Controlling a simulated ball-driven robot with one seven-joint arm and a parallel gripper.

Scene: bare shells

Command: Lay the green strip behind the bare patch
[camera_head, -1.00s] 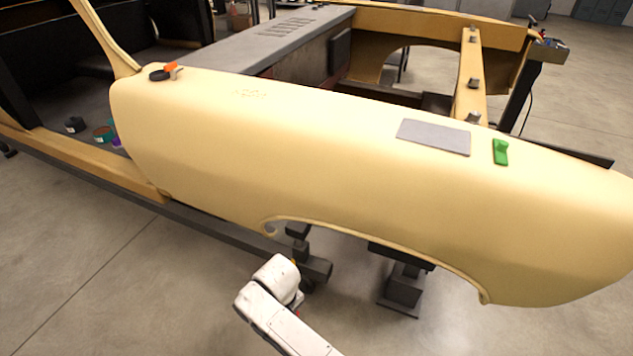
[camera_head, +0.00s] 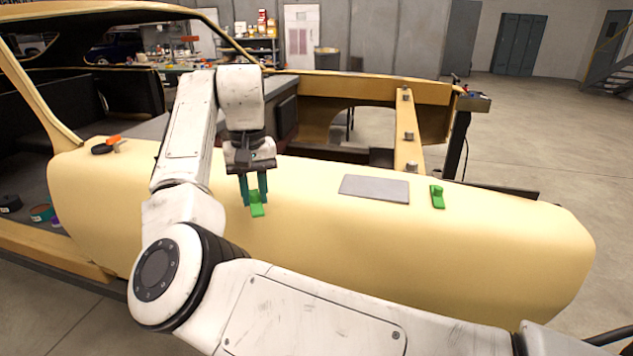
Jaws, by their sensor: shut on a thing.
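My gripper (camera_head: 254,190) points down over the cream fender (camera_head: 320,235), left of the bare patch. Its teal fingers are shut on a green strip (camera_head: 257,209), whose lower end shows below and between the fingertips. I cannot tell whether the strip touches the fender. The bare patch (camera_head: 374,188) is a flat grey rectangle on top of the fender. A second green piece (camera_head: 437,197), with a raised tab, lies on the fender just right of the patch.
My arm spans the foreground and hides part of the fender. Orange and black items (camera_head: 108,146) sit at the fender's left end. A cream crossbar with bolts (camera_head: 408,136) stands behind the patch. The fender top between gripper and patch is clear.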

